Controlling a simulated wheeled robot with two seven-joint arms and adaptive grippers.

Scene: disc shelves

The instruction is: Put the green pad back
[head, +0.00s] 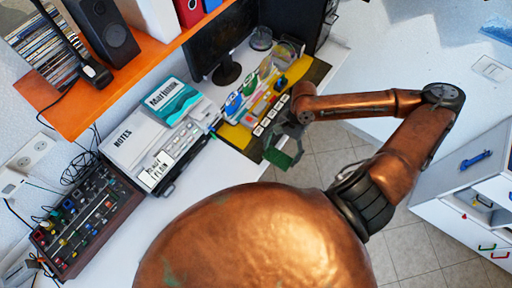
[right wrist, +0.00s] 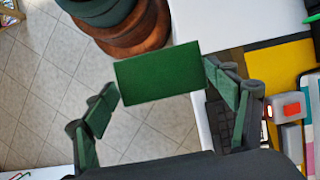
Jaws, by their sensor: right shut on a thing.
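The green pad (right wrist: 157,72) is a flat rectangular block between the fingertips of my right gripper (right wrist: 162,82) in the right wrist view. The two fingers are spread to the pad's width and shut on its opposite ends. In the head view the right gripper (head: 285,143) with the green pad (head: 283,157) is at the front edge of the white desk. The floor shows beyond the pad in the wrist view. My left gripper is in neither view.
A white drawer unit (head: 445,212) stands at the right. Tiled floor (head: 405,250) lies between.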

